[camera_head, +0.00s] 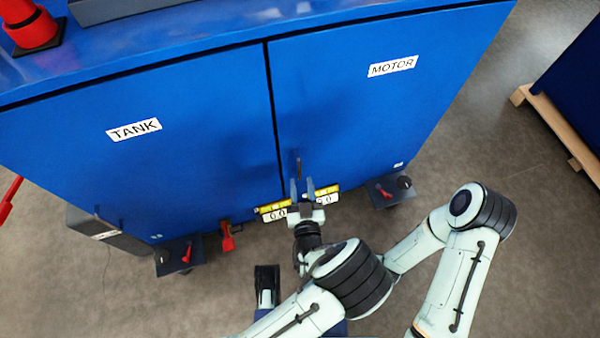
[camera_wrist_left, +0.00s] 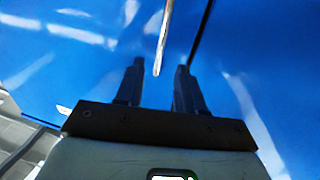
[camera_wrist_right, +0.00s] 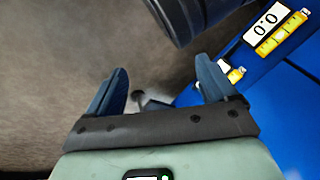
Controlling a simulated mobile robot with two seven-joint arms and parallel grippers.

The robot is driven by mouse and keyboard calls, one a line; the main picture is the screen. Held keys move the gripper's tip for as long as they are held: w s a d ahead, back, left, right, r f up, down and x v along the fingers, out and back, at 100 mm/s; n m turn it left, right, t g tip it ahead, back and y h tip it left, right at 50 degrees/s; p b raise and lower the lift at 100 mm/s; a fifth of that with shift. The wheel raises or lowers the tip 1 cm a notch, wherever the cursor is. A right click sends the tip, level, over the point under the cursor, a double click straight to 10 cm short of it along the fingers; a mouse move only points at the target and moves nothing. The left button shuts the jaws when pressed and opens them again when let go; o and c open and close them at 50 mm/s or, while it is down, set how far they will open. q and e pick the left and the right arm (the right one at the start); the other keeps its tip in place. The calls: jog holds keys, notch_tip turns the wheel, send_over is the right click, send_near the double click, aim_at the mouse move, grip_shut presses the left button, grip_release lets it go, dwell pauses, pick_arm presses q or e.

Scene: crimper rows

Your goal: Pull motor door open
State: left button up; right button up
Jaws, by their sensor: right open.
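The blue motor door (camera_head: 370,110), labelled MOTOR, is the right door of the cabinet and looks shut against the centre seam. Its slim vertical handle (camera_head: 298,166) is near the seam at the door's lower edge. My left gripper (camera_head: 302,188) is at this handle with its fingers apart. In the left wrist view the silver handle (camera_wrist_left: 163,40) lies in line with the gap between the open fingers (camera_wrist_left: 157,82); contact cannot be told. My right gripper (camera_wrist_right: 162,90) is open and empty low beside the cabinet; in the head view I cannot make it out clearly.
The tank door (camera_head: 140,170) adjoins on the left. Yellow-and-white 0.0 tags (camera_head: 275,211) sit at the lower edge. Casters with red levers (camera_head: 384,194) stick out below. A blue unit on a wooden pallet (camera_head: 560,125) stands at right. The grey floor between is open.

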aim_at(300, 168)
pick_arm(q)
jog(key=shift+w+a+b, duration=0.15)
jog(key=shift+w, duration=0.95)
jog(key=shift+w+a+b, duration=0.1)
jog(key=shift+w+b, duration=0.05)
jog(key=shift+w, duration=0.95)
pick_arm(e)
jog(key=shift+s+d+f+g, duration=0.15)
jog(key=shift+s+f+g, duration=0.15)
jog(key=shift+s+f, duration=0.6)
pick_arm(q)
grip_shut()
jog(key=shift+s, duration=0.1)
pick_arm(e)
jog(key=shift+r, duration=0.1)
